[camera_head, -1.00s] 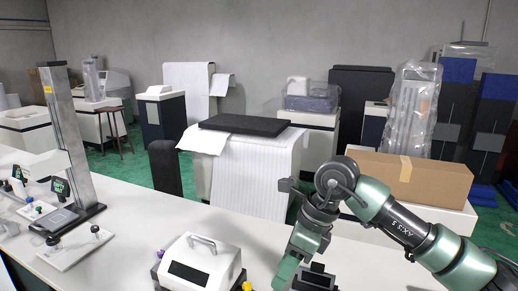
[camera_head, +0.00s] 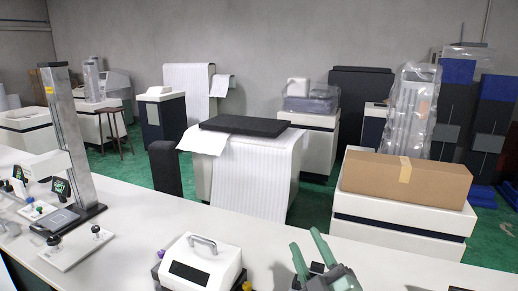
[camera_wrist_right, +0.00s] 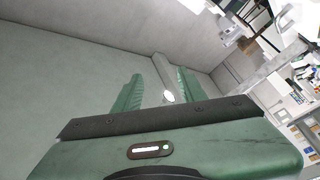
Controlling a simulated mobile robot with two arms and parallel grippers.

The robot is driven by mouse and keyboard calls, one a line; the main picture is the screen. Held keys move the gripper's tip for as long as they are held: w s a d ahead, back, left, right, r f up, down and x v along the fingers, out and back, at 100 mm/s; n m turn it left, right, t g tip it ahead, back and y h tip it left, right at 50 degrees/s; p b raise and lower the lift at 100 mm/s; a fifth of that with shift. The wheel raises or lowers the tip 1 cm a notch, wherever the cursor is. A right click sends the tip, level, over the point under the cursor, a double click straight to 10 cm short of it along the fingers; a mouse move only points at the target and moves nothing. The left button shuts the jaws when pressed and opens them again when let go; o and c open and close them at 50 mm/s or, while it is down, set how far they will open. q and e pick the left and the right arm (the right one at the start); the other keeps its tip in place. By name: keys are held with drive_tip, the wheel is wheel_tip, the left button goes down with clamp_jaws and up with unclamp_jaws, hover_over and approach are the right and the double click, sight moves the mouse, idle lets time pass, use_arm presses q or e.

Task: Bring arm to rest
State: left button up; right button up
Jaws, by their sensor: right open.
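My right gripper (camera_head: 308,262) shows at the bottom of the head view, with its two green fingers pointing up and apart. It is open and empty. In the right wrist view the two green fingers (camera_wrist_right: 157,92) stand apart with nothing between them, against a grey wall. Most of my right arm is out of the head view. My left gripper is not in view.
A white table (camera_head: 130,225) runs across the front. On it, a white instrument with a handle (camera_head: 202,260) stands left of my right gripper, and a tall metal column (camera_head: 70,140) stands at the left. A cardboard box (camera_head: 405,182) lies on a white cabinet (camera_head: 400,215) behind.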

drive_tip(key=s+d+f+m+g+h, duration=0.2)
drive_tip(key=d+f+m, duration=0.1)
drive_tip(key=f, duration=0.3)
drive_tip(key=s+d+f+m+g+h, duration=0.2)
drive_tip(key=d+f+g, duration=0.1)
drive_tip(key=f, duration=0.3)
drive_tip(key=s+d+f+m+g, duration=0.2)
drive_tip(key=s+f+g, duration=0.4)
drive_tip(key=s+f, duration=0.5)
drive_tip(key=s+d+f+m+g, duration=0.25)
drive_tip(key=s+f+g, duration=0.45)
drive_tip(key=s, duration=0.7)
wheel_tip(320, 180, down, 33)
drive_tip(key=s+b, duration=0.2)
drive_tip(key=b, duration=0.4)
drive_tip(key=s+d+f+g+b, duration=0.1)
drive_tip(key=s+f+b, duration=0.3)
drive_tip(key=s+f, duration=1.2)
wheel_tip(320, 180, down, 3)
drive_tip(key=shift+d+f+h, duration=0.15)
drive_tip(key=shift+d+h, duration=0.15)
drive_tip(key=shift+d, duration=0.6)
drive_tip(key=shift+s, duration=0.1)
